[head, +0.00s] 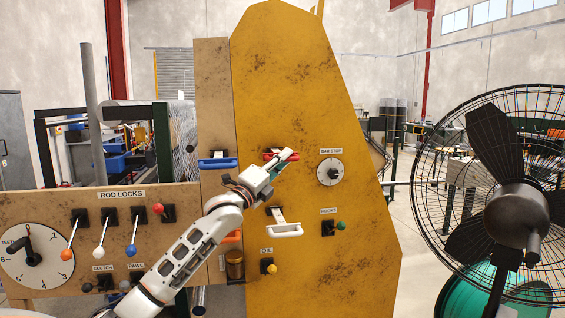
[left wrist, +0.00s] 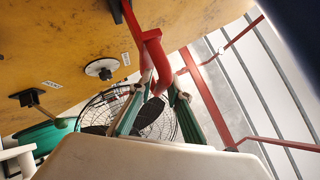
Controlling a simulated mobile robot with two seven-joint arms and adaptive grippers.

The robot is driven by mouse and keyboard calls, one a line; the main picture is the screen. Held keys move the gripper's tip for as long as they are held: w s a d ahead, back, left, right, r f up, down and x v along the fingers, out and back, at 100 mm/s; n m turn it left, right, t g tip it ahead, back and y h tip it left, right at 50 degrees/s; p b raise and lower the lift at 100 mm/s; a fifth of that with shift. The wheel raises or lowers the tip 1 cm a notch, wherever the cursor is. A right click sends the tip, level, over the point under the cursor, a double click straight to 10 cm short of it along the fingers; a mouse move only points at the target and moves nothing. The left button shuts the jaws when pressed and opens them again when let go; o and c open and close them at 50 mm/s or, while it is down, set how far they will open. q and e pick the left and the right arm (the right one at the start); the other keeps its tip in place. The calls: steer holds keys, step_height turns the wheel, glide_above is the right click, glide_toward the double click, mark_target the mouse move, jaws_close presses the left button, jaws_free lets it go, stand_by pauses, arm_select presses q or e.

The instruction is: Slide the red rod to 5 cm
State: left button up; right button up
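The red rod's handle (head: 270,154) sticks out of the yellow panel, partly hidden behind my left gripper (head: 285,157). In the left wrist view the red handle (left wrist: 153,52) is a curved loop hanging from a red bar, below the panel in that tilted picture. The fingers of my left gripper (left wrist: 162,88) lie on both sides of the handle's end, their tips close against it; I see no clear gap. My right gripper is in neither view.
A blue handle (head: 217,163) is left of my gripper, a white handle (head: 286,230) below it. An orange handle (head: 231,237) is partly behind my arm. The BAR STOP dial (head: 331,172) is to the right. A large caged fan (head: 517,210) stands at far right.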

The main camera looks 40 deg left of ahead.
arm_select(q)
steer(key=v, duration=1.2)
steer(key=shift+f, duration=0.1)
stand_by(0.4)
steer(key=s+d+f+n+g, duration=0.1)
steer(key=d+f+n+g, duration=0.2)
steer(key=f, duration=0.8)
steer(key=s+d+f+n+g, duration=0.1)
steer(key=s+d+f+n, duration=0.2)
steer(key=f, duration=0.8)
steer(key=d+f+n+g, duration=0.25)
steer(key=d+f, duration=0.25)
steer(key=f, duration=0.7)
steer(key=s+d+f+n+g+h, duration=0.2)
steer(key=s+d+f+n+g, duration=0.3)
steer(key=s+d+f, duration=1.6)
step_height(320, 180, down, 3)
steer(key=s+n, duration=0.1)
steer(key=n, duration=0.4)
steer(key=shift+s+f, duration=0.15)
steer(key=shift+s, duration=0.05)
steer(key=shift+a+n, duration=0.1)
steer(key=shift+n, duration=0.15)
steer(key=shift+a, duration=0.1)
